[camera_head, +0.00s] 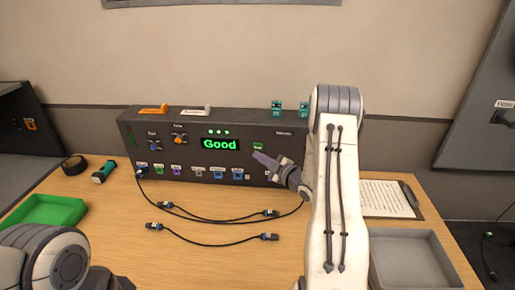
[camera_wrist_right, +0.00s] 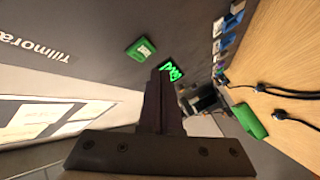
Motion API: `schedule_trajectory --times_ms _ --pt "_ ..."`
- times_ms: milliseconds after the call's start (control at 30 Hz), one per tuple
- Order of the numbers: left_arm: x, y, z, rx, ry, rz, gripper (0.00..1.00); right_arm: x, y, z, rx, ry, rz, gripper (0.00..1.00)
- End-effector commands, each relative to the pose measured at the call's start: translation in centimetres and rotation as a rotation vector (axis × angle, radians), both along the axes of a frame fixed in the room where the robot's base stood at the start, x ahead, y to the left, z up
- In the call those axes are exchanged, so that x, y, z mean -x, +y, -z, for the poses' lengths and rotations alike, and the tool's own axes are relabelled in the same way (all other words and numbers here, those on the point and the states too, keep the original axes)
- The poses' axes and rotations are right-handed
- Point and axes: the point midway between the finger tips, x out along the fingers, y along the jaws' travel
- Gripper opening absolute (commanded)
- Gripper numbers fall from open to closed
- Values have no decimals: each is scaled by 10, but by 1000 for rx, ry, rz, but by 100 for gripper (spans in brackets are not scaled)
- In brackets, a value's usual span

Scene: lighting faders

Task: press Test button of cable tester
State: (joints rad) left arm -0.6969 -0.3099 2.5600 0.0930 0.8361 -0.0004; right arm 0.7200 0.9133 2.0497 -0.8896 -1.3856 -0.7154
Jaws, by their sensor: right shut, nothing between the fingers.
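The cable tester (camera_head: 190,167) is a long dark box at the back of the table. Its lit display (camera_head: 220,144) reads "Good" in green; it also shows in the right wrist view (camera_wrist_right: 172,71). The small green Test button (camera_head: 258,146) sits right of the display, and in the right wrist view the green button (camera_wrist_right: 141,49) is unobstructed. My right gripper (camera_head: 258,156) is shut and empty, its tips just below the button in the head view. The wrist view shows the tips (camera_wrist_right: 158,75) beside the button, not over it. My left gripper's fingers do not show.
Loose black cables (camera_head: 210,240) lie in front of the tester. A green tray (camera_head: 45,212), black tape roll (camera_head: 74,165) and green-black cylinder (camera_head: 104,171) are on the left. A grey tray (camera_head: 415,262) and clipboard (camera_head: 390,198) are on the right.

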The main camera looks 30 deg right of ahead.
Motion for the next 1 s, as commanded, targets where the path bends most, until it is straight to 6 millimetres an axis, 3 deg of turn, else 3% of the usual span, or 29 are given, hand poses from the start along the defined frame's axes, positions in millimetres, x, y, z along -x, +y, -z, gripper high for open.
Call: schedule_trajectory --times_ms 400,1000 --pt "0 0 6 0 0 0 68 29 21 0 0 -1 1 0" --pt "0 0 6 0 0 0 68 29 22 0 0 -1 1 0"
